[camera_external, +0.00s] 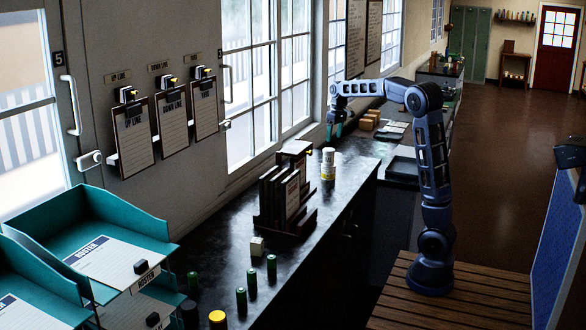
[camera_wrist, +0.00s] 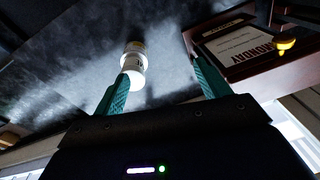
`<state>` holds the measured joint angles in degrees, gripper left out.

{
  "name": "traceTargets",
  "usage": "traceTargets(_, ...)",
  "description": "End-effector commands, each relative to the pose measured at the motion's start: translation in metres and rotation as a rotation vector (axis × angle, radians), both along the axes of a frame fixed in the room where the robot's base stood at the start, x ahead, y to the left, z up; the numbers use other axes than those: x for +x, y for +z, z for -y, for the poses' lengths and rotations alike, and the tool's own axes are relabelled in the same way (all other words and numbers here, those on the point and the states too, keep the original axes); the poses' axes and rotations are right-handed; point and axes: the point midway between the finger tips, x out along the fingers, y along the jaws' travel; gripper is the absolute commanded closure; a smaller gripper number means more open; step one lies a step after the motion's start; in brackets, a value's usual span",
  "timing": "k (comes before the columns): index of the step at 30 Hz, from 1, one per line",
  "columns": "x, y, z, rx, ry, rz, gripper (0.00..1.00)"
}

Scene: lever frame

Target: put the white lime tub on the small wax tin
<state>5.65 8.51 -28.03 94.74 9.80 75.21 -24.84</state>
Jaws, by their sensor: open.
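Two pale round containers stand in one column on the dark counter, right of the wooden rack. The upper one, plain white, looks like the lime tub (camera_external: 328,156); the lower one, white with a yellow band, may be the wax tin (camera_external: 328,173). They look stacked, but small size leaves this unsure. The wrist view shows the white containers (camera_wrist: 133,64) beyond the left fingertip, apart from it. My gripper (camera_external: 335,130) is open and empty, above and behind the containers near the window; its teal fingers also show in the wrist view (camera_wrist: 160,72).
A wooden card rack (camera_external: 285,197) stands close left of the containers; its Monday card (camera_wrist: 240,48) shows near my right finger. Cardboard boxes (camera_external: 370,119) lie further back.

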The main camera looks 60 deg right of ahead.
Motion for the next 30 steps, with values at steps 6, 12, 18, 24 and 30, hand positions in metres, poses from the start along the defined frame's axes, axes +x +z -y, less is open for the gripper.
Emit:
traceTargets(6, -0.045, 0.008, -0.064, 0.022, 0.025, 0.058, 0.25)
traceTargets(12, -0.089, 0.007, -0.119, 0.028, 0.051, 0.104, 0.25)
traceTargets(18, -0.137, 0.000, -0.172, 0.020, 0.083, 0.150, 0.25)
traceTargets(24, -0.188, -0.015, -0.219, -0.001, 0.114, 0.196, 0.25)
traceTargets(30, -0.240, -0.039, -0.260, -0.034, 0.144, 0.244, 0.25)
